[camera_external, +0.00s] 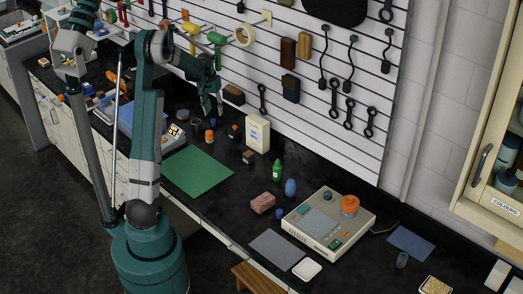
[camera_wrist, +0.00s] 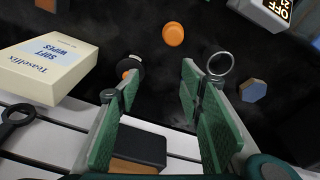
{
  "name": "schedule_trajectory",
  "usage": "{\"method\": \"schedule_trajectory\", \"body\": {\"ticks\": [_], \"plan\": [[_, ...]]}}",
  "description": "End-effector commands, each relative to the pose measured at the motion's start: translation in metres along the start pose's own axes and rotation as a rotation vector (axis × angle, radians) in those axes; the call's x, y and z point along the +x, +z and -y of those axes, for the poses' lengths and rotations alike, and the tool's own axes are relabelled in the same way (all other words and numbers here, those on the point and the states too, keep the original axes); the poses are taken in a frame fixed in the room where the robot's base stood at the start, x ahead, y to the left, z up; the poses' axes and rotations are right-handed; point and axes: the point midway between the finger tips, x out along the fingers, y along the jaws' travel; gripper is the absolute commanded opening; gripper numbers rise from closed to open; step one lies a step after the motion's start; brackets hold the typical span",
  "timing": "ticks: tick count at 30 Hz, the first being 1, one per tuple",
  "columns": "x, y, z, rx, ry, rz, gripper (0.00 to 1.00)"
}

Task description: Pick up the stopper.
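My gripper (camera_external: 211,110) hangs high by the slatted wall, above the back of the dark bench. In the wrist view my gripper (camera_wrist: 160,85) is open, its green pads apart with nothing between them. I cannot tell for sure which thing is the stopper. Small candidates are an orange round piece (camera_wrist: 173,35), a black and orange piece (camera_wrist: 128,70) partly behind the left finger, and a blue-grey faceted piece (camera_wrist: 253,91). The orange piece also shows in the external view (camera_external: 209,136). A small blue piece (camera_external: 279,214) lies farther right on the bench.
A wipes box (camera_external: 257,133) stands right of my gripper, with a green bottle (camera_external: 277,168) and blue egg-shaped thing (camera_external: 290,188) beyond. A control device (camera_external: 328,222) is farther right. A green mat (camera_external: 198,170) lies bare. Tools hang on the wall (camera_external: 300,95) close behind.

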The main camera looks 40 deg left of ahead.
Motion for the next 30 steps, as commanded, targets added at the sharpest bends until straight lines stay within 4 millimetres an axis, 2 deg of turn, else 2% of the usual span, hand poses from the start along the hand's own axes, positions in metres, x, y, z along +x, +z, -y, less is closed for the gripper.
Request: {"method": "schedule_trajectory", "body": {"ticks": [7,15,21,30], "plan": [[0.033,-0.018,0.035,-0.022,0.001,0.023,0.38],[0.076,-0.065,0.059,-0.014,-0.028,0.016,0.38],[0.090,-0.083,0.068,-0.010,-0.040,0.012,0.38],[0.091,-0.086,0.069,-0.009,-0.042,0.011,0.38]]}}
